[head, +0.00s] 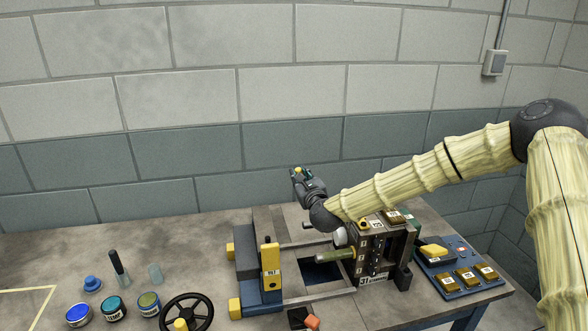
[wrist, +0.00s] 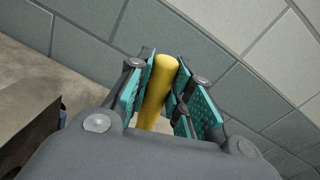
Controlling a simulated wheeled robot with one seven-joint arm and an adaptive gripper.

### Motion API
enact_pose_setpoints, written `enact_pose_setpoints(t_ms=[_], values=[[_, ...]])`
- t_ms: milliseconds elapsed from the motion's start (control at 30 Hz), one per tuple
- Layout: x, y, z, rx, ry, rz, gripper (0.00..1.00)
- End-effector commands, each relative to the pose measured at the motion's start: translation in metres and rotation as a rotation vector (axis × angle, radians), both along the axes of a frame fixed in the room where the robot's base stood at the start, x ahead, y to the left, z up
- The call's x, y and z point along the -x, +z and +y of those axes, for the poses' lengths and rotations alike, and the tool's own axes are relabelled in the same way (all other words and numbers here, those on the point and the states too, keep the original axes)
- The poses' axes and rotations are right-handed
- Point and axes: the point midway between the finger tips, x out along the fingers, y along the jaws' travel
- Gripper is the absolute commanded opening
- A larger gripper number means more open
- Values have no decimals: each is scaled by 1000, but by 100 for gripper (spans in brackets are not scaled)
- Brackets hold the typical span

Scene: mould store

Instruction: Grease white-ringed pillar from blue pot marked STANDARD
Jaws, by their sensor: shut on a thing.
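My gripper (head: 300,173) is raised above the far side of the mould. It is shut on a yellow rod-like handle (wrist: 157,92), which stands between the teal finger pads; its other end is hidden. The blue pot (head: 79,315) stands at the front left of the table; its marking is too small to read. The open mould has a block at right (head: 385,250). A greenish pillar (head: 335,256) sticks out leftward from it. A round white part (head: 341,236) shows just above that pillar, partly under my arm; I cannot tell whether it rings a pillar.
A teal pot (head: 114,309) and an olive-topped pot (head: 149,304) stand beside the blue one. Behind them are a dark-handled tool (head: 118,268) and a clear cup (head: 155,273). A black handwheel (head: 187,313) is in front. A button panel (head: 462,270) lies at right.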

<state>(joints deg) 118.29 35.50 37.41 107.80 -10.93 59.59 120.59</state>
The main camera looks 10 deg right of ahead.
Motion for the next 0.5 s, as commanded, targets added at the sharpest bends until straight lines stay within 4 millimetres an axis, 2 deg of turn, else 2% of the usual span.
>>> enact_pose_setpoints(t_ms=[233,500], values=[[5,4,3,-1,7,-7,0],[-4,-14,-11,0,11,1,0]])
